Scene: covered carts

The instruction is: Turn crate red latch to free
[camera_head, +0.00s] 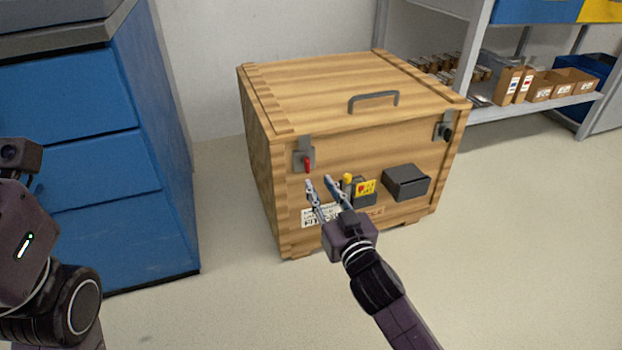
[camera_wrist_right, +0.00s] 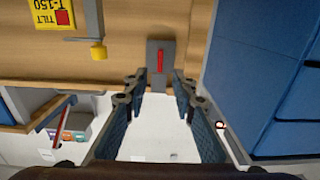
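The wooden crate (camera_head: 352,85) stands on the floor with its lid closed. Its red latch (camera_head: 307,163) is on a grey plate at the upper left of the front face. The red latch also shows in the right wrist view (camera_wrist_right: 160,62), beyond the fingertips and roughly centred between them. My right gripper (camera_head: 318,182) is open and empty in front of the crate, just below and apart from the red latch. In the right wrist view its fingers (camera_wrist_right: 160,82) are spread with a clear gap. My left arm shows at the left edge, but its gripper fingers cannot be made out.
A second, black latch (camera_head: 447,133) is at the front right. A dark box (camera_head: 407,182) and a yellow tag (camera_head: 366,187) are on the front face. A blue cabinet (camera_head: 150,150) stands left, and a shelf with cartons (camera_head: 540,92) right. The floor in front is clear.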

